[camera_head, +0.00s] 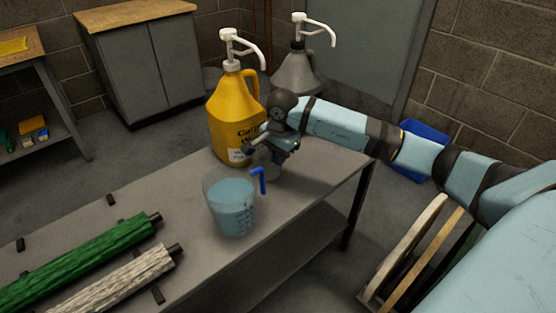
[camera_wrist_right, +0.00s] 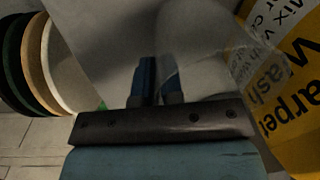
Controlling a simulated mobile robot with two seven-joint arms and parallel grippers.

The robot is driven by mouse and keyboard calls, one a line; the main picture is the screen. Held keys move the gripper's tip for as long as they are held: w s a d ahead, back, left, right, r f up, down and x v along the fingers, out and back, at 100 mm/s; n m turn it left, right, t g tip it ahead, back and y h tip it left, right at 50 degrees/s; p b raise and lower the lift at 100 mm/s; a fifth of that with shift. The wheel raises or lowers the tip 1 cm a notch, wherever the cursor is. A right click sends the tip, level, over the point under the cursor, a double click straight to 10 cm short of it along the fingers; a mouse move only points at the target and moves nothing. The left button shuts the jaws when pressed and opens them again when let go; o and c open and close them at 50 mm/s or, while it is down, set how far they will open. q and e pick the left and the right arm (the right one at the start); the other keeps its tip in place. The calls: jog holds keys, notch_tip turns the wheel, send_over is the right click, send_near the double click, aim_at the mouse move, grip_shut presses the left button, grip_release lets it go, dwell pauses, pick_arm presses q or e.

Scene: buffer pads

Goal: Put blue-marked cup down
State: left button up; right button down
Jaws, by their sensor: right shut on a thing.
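My right gripper (camera_head: 279,147) is in front of the yellow jug, over the back part of the grey table. In the right wrist view the clear cup (camera_wrist_right: 195,45) shows beyond my right gripper (camera_wrist_right: 155,85), with something blue between the fingertips. My left gripper is not in view.
The yellow jug (camera_head: 226,115) with a white pump stands close beside the gripper; a grey pump jug (camera_head: 296,72) is behind. Green (camera_head: 85,262) and whitish (camera_head: 110,285) rollers lie at the table's front left. The table right of the pitcher (camera_head: 310,190) is clear.

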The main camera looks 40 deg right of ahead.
jog(key=shift+f, duration=0.15)
jog(key=c, duration=1.7)
grip_release()
jog(key=o, duration=0.4)
jog(key=shift+o, duration=0.2)
